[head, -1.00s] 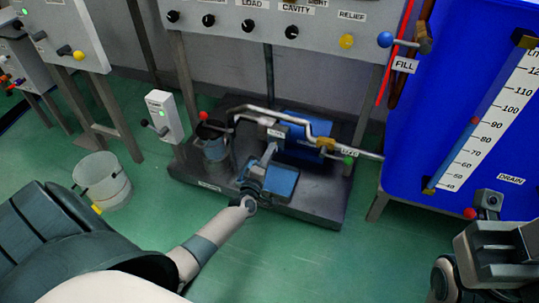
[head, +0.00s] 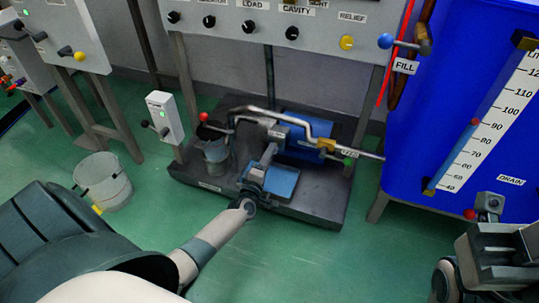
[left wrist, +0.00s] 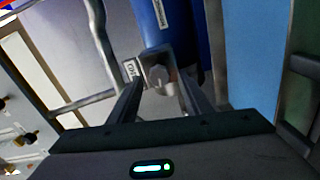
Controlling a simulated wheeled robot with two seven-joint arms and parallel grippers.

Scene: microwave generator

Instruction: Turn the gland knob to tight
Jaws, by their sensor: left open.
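In the left wrist view a small grey knob (left wrist: 160,78), which looks like the gland knob, sits on a bracket at the end of a blue cylinder (left wrist: 172,25). A white label (left wrist: 130,70), too blurred to read, is beside it. My left gripper (left wrist: 162,92) is open, with one finger on each side of the knob; I cannot tell whether they touch it. In the head view my left gripper (head: 268,156) reaches over the pump base, and the knob is hard to make out there. Part of my right arm shows at the lower right; its fingers cannot be made out.
A bent grey pipe (head: 270,113) and a green-tipped lever (head: 347,161) are close to my left gripper. A red-tipped lever (head: 203,117) stands left of it. A blue tank (head: 430,120) is at the right and a bucket (head: 103,185) on the floor at the left.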

